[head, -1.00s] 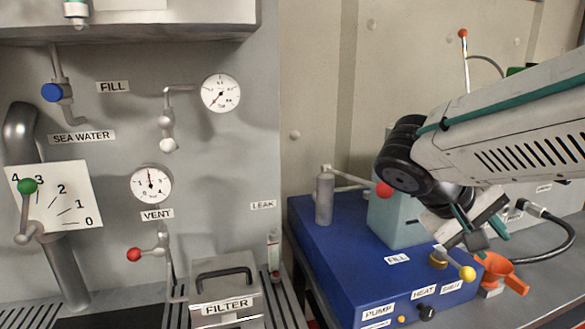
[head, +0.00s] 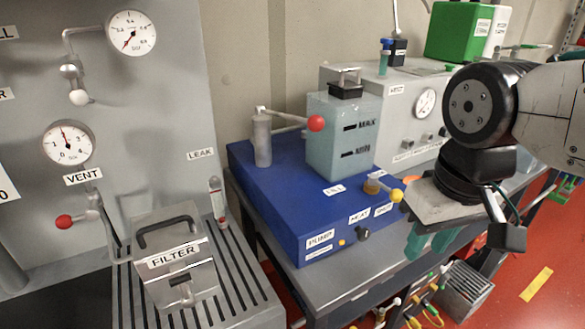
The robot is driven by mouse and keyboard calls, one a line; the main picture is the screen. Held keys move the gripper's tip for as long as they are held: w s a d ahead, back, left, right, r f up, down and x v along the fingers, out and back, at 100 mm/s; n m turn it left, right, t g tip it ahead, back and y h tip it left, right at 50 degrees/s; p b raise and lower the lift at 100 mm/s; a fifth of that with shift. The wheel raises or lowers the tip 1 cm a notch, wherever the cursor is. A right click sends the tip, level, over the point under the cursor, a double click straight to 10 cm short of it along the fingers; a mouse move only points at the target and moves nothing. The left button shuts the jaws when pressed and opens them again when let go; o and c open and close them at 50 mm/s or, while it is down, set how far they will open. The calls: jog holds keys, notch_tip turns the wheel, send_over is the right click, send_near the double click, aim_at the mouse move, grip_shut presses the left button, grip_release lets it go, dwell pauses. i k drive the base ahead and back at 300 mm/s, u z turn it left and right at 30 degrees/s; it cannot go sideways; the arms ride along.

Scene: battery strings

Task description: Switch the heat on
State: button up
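A black knob (head: 362,234) sits on the front face of the blue unit (head: 283,215), just under the HEAT label (head: 358,217). Its exact setting is too small to read. A small orange light or button (head: 341,242) is to its left, beside the PUMP label (head: 320,239). My gripper (head: 430,242) hangs to the right of the blue unit, apart from the knob. Its two green fingers point down with a gap between them, and nothing shows in its hold.
A yellow-knobbed lever (head: 396,195) stands above the SHELF-side labels, close to my gripper. A red-knobbed lever (head: 316,123) and a clear tank (head: 343,135) rise from the blue unit. The FILTER box (head: 172,262) is at left. Grey bench edge (head: 345,292) is clear in front.

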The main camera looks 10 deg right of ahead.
aim_at(363, 234)
jog(key=z, duration=1.8)
jog(key=k, duration=0.95)
jog(key=u, duration=1.65)
